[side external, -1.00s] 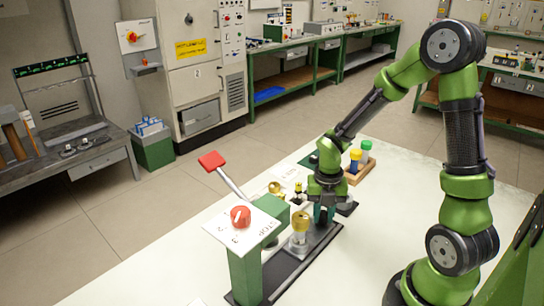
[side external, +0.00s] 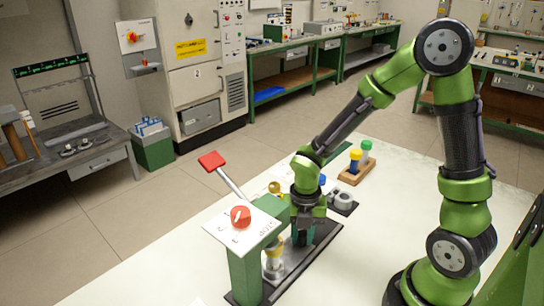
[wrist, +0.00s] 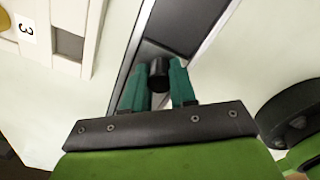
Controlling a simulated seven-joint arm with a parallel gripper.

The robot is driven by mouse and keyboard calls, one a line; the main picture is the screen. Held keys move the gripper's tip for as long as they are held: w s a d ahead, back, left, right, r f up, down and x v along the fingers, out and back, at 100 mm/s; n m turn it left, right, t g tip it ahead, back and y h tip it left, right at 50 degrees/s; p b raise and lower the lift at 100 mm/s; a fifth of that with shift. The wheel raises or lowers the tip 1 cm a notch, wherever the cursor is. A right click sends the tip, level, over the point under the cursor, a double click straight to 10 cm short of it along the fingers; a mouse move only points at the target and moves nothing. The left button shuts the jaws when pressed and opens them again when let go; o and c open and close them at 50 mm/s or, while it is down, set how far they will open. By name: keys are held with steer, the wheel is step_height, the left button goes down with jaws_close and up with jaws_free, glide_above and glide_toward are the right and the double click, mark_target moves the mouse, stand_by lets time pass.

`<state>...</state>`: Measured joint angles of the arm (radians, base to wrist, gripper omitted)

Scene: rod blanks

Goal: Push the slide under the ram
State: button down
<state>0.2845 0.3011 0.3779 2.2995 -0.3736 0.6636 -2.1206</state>
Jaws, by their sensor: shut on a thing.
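My gripper (side external: 301,236) is low over the dark base of the press (side external: 328,234), just right of its green frame (side external: 245,275). In the wrist view its teal fingers (wrist: 159,82) are shut on a black upright peg (wrist: 158,74), the slide's handle. The grey slide (side external: 296,259) lies along the base, partly hidden by my gripper. A brass-topped rod blank (side external: 274,250) stands upright on the slide, close beside the green frame and partly covered by the press head. The ram itself is hidden behind the white panel (side external: 262,232), so I cannot tell their alignment.
The press has a red-handled lever (side external: 212,161) sticking up left and a red knob (side external: 240,216) on its panel. A wooden stand (side external: 357,172) with blue-yellow and green-topped pieces and a dark tray with grey rings (side external: 342,201) stand behind. The table's front right is clear.

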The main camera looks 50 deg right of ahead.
mark_target(296, 249)
steer(key=shift+a, duration=1.15)
steer(key=c, duration=0.9)
jaws_free()
steer(key=shift+d, duration=0.1)
steer(key=shift+r, duration=0.1)
steer(key=shift+r, duration=0.25)
step_height(296, 249, up, 16)
steer(key=shift+r, duration=0.15)
